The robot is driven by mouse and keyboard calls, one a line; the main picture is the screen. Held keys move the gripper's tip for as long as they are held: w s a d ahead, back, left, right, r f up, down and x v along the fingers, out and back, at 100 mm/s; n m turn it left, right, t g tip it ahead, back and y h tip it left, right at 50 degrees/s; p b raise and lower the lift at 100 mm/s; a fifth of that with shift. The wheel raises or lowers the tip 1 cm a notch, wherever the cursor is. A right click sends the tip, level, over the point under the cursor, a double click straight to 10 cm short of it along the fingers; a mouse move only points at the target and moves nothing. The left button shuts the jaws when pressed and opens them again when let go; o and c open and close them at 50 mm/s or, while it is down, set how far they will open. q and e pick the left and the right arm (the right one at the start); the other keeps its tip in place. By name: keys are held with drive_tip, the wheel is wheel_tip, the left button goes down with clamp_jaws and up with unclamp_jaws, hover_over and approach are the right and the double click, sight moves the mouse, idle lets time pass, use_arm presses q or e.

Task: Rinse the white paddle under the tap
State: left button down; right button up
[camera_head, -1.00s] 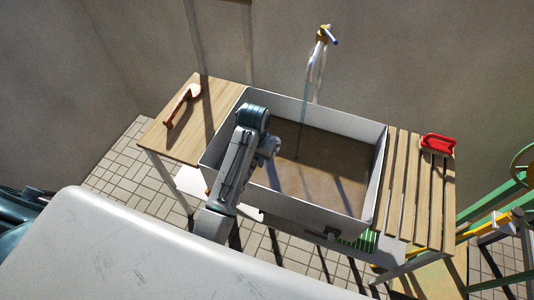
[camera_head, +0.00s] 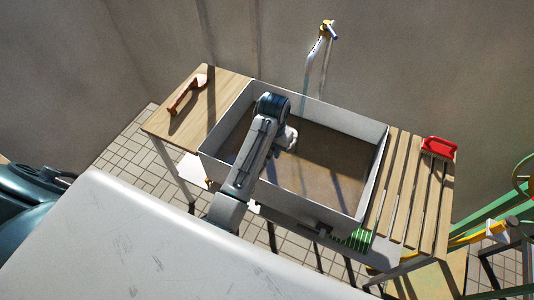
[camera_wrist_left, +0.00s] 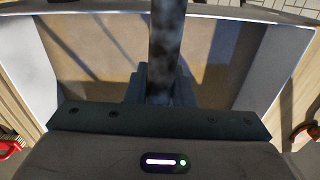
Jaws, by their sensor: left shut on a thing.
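My left gripper (camera_head: 287,140) hangs over the left-middle of the basin (camera_head: 228,122), pointing down. In the left wrist view, it is shut on a long, dark, mottled bar (camera_wrist_left: 166,45), which I take for the paddle. Its surface does not look white there, and its far end runs out of the picture. In the head view the held thing is hidden by my arm. The tap (camera_head: 327,28) is on the wall behind the basin, with its spout bent down over the back rim. Running water cannot be clearly told now. My right gripper is not in view.
A brown wooden-handled tool (camera_head: 186,95) lies on the left board. A red brush (camera_head: 440,146) lies on the slatted board (camera_head: 402,183) at the right. The basin walls surround my gripper. The right part of the basin floor is clear. A green frame (camera_head: 500,205) stands at lower right.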

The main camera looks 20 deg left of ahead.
use_arm(q)
drive_tip(key=shift+w+d+f+b, duration=0.15)
drive_tip(key=shift+w+d+f, duration=0.15)
drive_tip(key=shift+w, duration=1.1)
drive_tip(key=shift+w+d+f+b, duration=0.2)
drive_tip(key=shift+w+d+f, duration=0.1)
drive_tip(key=shift+w, duration=1.1)
drive_tip(key=shift+w+d+f+b, duration=0.2)
drive_tip(key=shift+w+f, duration=0.1)
drive_tip(key=shift+w, duration=1.1)
drive_tip(key=shift+d, duration=0.1)
drive_tip(key=shift+s+d+p, duration=0.1)
drive_tip(key=shift+d+p, duration=0.4)
drive_tip(key=shift+p, duration=0.05)
drive_tip(key=shift+a, duration=0.15)
drive_tip(key=shift+a, duration=0.45)
drive_tip(key=shift+d, duration=0.6)
drive_tip(key=shift+s, duration=0.1)
